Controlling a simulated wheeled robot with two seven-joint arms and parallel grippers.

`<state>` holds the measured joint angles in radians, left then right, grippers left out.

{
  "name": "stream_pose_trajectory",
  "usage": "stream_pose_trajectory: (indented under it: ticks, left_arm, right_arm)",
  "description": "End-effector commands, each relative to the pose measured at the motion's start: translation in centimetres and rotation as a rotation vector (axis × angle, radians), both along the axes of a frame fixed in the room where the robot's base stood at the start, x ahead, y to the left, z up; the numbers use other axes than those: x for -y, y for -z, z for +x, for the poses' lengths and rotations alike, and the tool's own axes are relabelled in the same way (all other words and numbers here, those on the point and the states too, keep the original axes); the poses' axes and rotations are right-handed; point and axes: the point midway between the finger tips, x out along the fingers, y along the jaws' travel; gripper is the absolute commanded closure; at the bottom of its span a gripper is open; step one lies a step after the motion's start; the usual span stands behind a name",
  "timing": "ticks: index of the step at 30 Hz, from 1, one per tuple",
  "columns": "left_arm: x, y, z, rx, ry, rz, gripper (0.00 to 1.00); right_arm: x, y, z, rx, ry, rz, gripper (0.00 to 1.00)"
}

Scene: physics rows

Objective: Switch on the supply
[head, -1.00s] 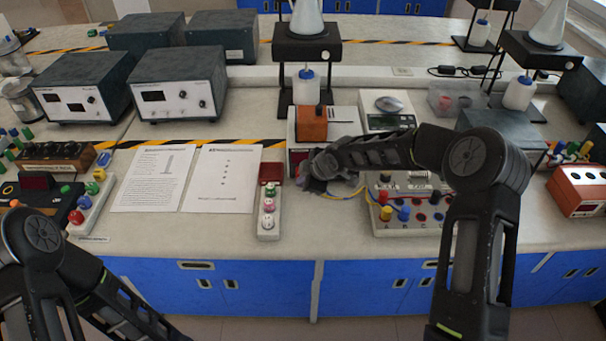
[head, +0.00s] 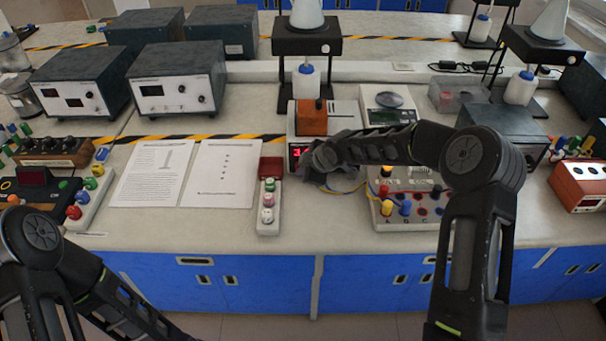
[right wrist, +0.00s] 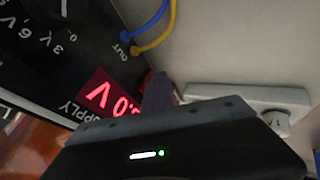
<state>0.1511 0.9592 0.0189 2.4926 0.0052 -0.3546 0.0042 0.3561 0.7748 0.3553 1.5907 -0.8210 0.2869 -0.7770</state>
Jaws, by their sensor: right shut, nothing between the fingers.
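The supply (head: 343,123) is a pale box with an orange-brown block (head: 313,122) on top, at the middle of the bench in the head view. Its display (head: 297,153) glows red. In the right wrist view, the supply's black panel (right wrist: 40,62) carries the lit display (right wrist: 108,104), whose visible digits end in "0 V". My right gripper (head: 318,160) is shut and empty, close against the supply's front, hiding part of it; I cannot tell whether it touches. The switch is hidden. Only my left arm's links show at lower left; its gripper is out of view.
Blue and yellow wires (right wrist: 157,33) leave the supply's output. A terminal board (head: 390,222) stands to its right and a narrow block with coloured knobs (head: 268,224) to its left. Two paper sheets (head: 222,175) lie further left. A scale (head: 390,112) stands behind the board.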

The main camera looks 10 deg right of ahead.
Motion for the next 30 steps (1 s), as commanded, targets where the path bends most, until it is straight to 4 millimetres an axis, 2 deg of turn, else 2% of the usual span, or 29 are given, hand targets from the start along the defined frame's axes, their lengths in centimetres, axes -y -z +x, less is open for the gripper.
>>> stream_pose_trajectory:
  ticks: [13,30]
  left_arm:
    - [0.0,-0.9,0.0,0.0,0.0,0.0,0.48]
    - [-0.1,-0.6,-0.1,-0.004,-0.001,0.002,0.48]
  right_arm:
    - [0.0,-1.7,0.1,0.004,0.001,0.001,1.0]
    - [-0.2,-1.8,0.1,0.005,0.0,0.0,1.0]
